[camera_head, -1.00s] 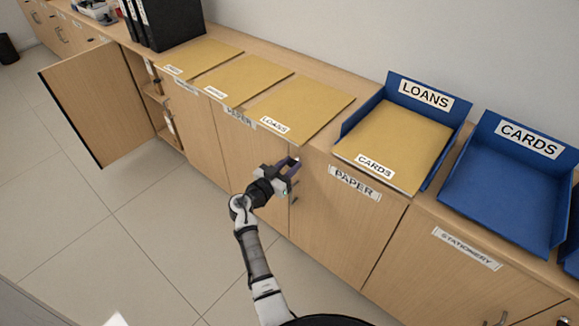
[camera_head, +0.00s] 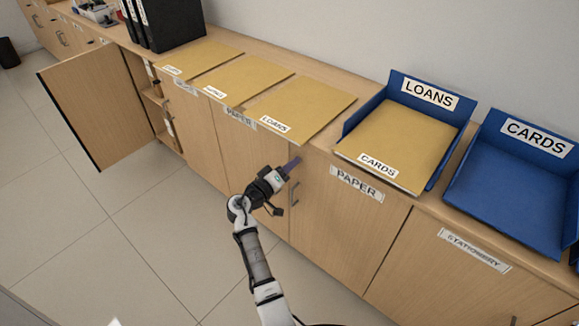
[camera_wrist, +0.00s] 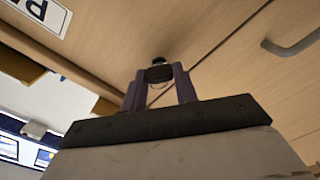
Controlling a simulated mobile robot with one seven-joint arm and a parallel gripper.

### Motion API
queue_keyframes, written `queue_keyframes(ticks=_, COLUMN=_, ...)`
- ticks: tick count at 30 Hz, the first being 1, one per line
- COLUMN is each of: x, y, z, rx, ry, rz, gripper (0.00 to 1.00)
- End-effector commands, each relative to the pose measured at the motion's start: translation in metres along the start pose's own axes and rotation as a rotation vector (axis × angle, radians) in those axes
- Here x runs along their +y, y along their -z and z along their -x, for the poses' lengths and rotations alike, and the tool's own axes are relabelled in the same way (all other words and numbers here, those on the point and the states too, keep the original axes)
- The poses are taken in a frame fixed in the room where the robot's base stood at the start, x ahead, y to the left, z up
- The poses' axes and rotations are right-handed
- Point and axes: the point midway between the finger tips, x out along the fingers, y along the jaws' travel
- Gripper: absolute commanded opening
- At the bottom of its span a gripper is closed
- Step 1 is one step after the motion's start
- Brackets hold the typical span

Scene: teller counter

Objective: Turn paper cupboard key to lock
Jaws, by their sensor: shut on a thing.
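The paper cupboard's right door (camera_head: 345,225) is closed and carries a PAPER label (camera_head: 357,184). Its left door (camera_head: 247,165) is closed too. My gripper (camera_head: 292,164) is at the upper part of the cupboard front, near the seam between these doors. In the wrist view my gripper's purple fingers (camera_wrist: 160,85) are shut on a small dark key (camera_wrist: 158,73), which stands out from the wood. A thin ring shows between the fingers. The fingers hide much of the key, and its slot cannot be seen. In the head view the key is hidden by the gripper.
A metal door handle (camera_head: 294,193) is just below my gripper; one also shows in the wrist view (camera_wrist: 292,43). Yellow folders (camera_head: 300,104) overhang the counter edge above. Blue trays (camera_head: 510,190) stand to the right. An open cupboard door (camera_head: 95,105) sticks out at left.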

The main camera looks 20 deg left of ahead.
Motion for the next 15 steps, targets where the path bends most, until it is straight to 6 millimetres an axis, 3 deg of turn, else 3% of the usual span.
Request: queue_keyframes(ticks=15, x=-0.0004, y=0.0001, z=-0.0002, rx=-0.002, ry=0.001, rz=0.446, gripper=0.06)
